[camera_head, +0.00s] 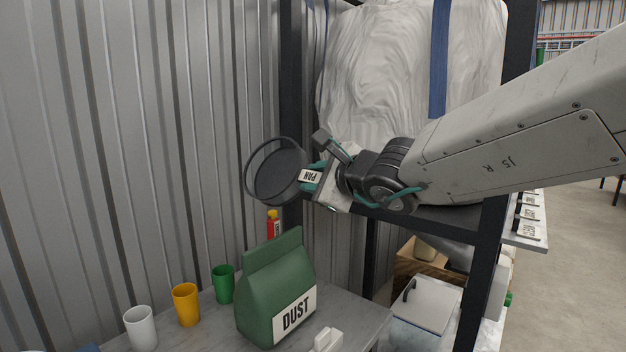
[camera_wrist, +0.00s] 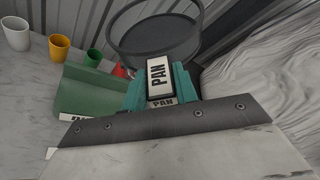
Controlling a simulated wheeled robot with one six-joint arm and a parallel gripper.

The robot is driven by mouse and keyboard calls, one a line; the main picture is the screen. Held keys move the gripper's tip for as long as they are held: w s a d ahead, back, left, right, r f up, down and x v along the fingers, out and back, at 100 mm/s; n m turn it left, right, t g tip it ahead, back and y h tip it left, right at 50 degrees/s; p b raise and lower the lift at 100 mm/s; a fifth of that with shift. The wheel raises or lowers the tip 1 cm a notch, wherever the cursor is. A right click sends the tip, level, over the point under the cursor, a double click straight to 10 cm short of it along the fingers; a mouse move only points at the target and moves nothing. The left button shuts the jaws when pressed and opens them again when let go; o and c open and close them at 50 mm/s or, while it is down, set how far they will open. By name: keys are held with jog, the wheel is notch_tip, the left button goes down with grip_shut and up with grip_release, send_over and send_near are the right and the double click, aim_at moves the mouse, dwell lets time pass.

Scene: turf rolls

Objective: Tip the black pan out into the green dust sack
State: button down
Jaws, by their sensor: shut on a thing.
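The black pan (camera_head: 279,175) is held up in the air by its handle, which carries a white label reading PAN. My gripper (camera_head: 312,178) is shut on that handle. In the head view the pan is tilted on its side, above the green dust sack and near the corrugated wall. In the wrist view the pan (camera_wrist: 155,32) shows at the top, with my gripper (camera_wrist: 160,88) on its labelled handle; no contents are clear. The green dust sack (camera_head: 277,285) stands upright on the table, labelled DUST. The sack (camera_wrist: 92,92) lies left of the gripper in the wrist view.
A white cup (camera_head: 141,328), a yellow cup (camera_head: 187,304) and a green cup (camera_head: 223,284) stand left of the sack on the grey table (camera_head: 352,308). A red bottle (camera_head: 273,224) is behind it. A dark rack with a large white wrapped bundle (camera_head: 405,75) stands behind my arm.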

jog(key=m+g, duration=0.1)
jog(key=m, duration=0.1)
jog(key=w+d+m+g+y, duration=0.1)
jog(key=m, duration=0.1)
jog(key=shift+r+g, duration=0.3)
jog(key=shift+r, duration=0.1)
jog(key=m, duration=0.1)
jog(key=m+g, duration=0.1)
jog(key=y, duration=0.1)
jog(key=shift+w+d+r+m+g, duration=0.25)
jog(key=shift+w+d+m+g, duration=0.05)
jog(key=shift+w+m, duration=0.1)
dwell(0.4)
